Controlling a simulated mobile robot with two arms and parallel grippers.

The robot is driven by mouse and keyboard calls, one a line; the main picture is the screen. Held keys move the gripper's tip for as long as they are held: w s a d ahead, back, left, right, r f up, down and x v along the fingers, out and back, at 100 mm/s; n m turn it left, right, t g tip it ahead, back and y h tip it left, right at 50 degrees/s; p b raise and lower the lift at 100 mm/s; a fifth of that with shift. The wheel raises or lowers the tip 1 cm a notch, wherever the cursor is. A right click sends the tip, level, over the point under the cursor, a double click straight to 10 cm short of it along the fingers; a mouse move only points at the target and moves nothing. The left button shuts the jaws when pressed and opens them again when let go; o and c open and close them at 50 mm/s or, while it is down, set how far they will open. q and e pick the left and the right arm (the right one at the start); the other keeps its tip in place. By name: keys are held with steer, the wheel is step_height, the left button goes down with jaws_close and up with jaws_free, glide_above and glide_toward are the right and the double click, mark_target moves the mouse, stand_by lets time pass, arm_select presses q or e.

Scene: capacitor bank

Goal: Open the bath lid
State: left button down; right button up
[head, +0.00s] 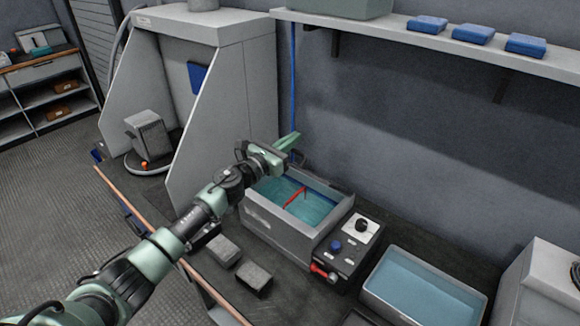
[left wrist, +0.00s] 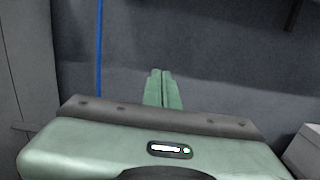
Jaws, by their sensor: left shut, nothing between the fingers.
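The bath (head: 278,226) is a grey rectangular box on the dark bench in the head view, with blue-green liquid showing inside. A thin red piece (head: 294,198) shows across the liquid; I cannot tell whether it belongs to a lid. No separate lid can be made out clearly. My left gripper (head: 291,141) is shut and empty, above the back left corner of the bath near the wall. My right gripper is not in view.
A control box (head: 348,248) with knobs and a red switch adjoins the bath's right side. A second tray of liquid (head: 425,290) stands further right. A grey hood (head: 222,90) rises at left; a shelf (head: 440,42) overhangs behind. A blue cord (left wrist: 99,50) hangs by the wall.

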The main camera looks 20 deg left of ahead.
arm_select(q)
steer(key=shift+w+d+r, duration=0.1)
steer(key=shift+w+r, duration=0.1)
steer(key=shift+w, duration=0.35)
steer(key=shift+w+r, duration=0.2)
steer(key=shift+w, duration=0.3)
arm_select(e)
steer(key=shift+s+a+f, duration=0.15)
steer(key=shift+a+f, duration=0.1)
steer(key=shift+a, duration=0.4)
arm_select(q)
steer(key=shift+f, duration=0.1)
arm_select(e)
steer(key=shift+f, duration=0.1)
